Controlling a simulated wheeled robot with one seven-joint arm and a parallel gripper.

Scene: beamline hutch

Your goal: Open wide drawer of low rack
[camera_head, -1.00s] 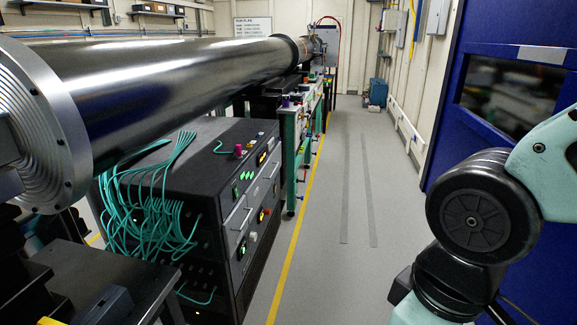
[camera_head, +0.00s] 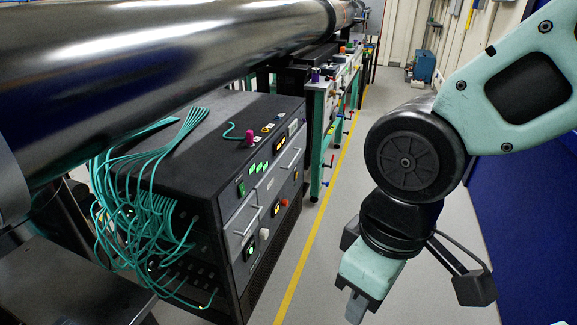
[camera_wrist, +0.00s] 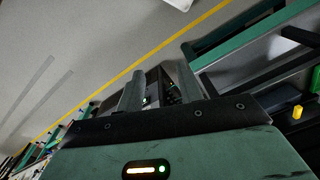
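The low rack (camera_head: 205,140) is a dark box left of centre in the head view. Its front faces right, with grey panels, green-lit switches and knobs. A grey drawer front (camera_head: 262,193) with pale bar handles spans the upper part of that face and looks shut. My gripper (camera_head: 356,312) hangs to the right of the rack, clear of the handles, with its tip near the picture's bottom edge. In the wrist view its two fingers (camera_wrist: 161,88) stand apart with nothing held. A dark unit with small green lights shows beyond them, too partly hidden to identify.
A large metal beam pipe (camera_head: 190,55) runs above the rack. Teal cables (camera_head: 150,225) hang from the rack's near side. A teal-framed bench (camera_head: 322,120) stands beyond it. The aisle floor right of the yellow line (camera_head: 308,245) is clear.

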